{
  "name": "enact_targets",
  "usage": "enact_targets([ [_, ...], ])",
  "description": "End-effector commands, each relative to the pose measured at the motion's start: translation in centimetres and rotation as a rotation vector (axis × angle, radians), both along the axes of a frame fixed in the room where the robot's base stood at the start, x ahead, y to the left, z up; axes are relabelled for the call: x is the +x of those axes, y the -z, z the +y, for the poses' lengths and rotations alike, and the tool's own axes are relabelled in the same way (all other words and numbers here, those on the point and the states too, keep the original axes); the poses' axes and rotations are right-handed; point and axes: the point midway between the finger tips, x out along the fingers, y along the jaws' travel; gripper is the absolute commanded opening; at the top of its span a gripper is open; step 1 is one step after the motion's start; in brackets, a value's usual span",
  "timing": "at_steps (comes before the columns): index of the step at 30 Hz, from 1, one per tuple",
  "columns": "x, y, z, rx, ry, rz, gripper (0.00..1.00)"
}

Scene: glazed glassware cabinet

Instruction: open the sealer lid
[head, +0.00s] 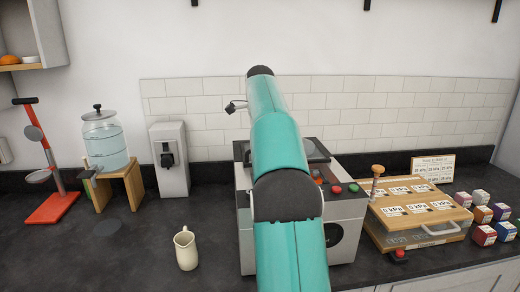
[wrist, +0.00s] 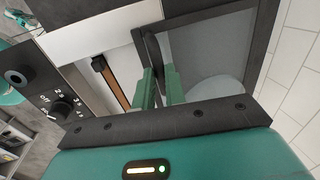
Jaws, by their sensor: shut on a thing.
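The sealer (head: 345,215) is a grey and white box on the counter, largely hidden behind my teal arm in the head view. Its dark-framed lid (head: 316,149) shows in part beside the arm. In the wrist view the lid (wrist: 205,14) has a black frame around a clear pane, and it stands at an angle I cannot judge. My gripper (wrist: 160,88) has its green fingers close together at a dark bar (wrist: 152,46) along the lid's edge and is shut on it. The fingers are hidden in the head view.
A control panel with a dial (wrist: 61,109) is beside the gripper. Right of the sealer stand a wooden-topped case (head: 415,207) and several small boxes (head: 482,235). A cream jug (head: 186,249) stands front left, a water dispenser (head: 106,140) behind it. The tiled wall (head: 400,118) is close behind.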

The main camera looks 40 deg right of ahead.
Motion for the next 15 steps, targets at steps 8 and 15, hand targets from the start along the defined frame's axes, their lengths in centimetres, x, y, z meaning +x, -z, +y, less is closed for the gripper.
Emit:
enact_targets([
  [8, 1.8, 0.0, -1.2, -0.001, 0.0, -0.002, 0.0],
  [15, 2.6, -0.1, -1.8, -0.002, 0.0, -0.003, 0.0],
])
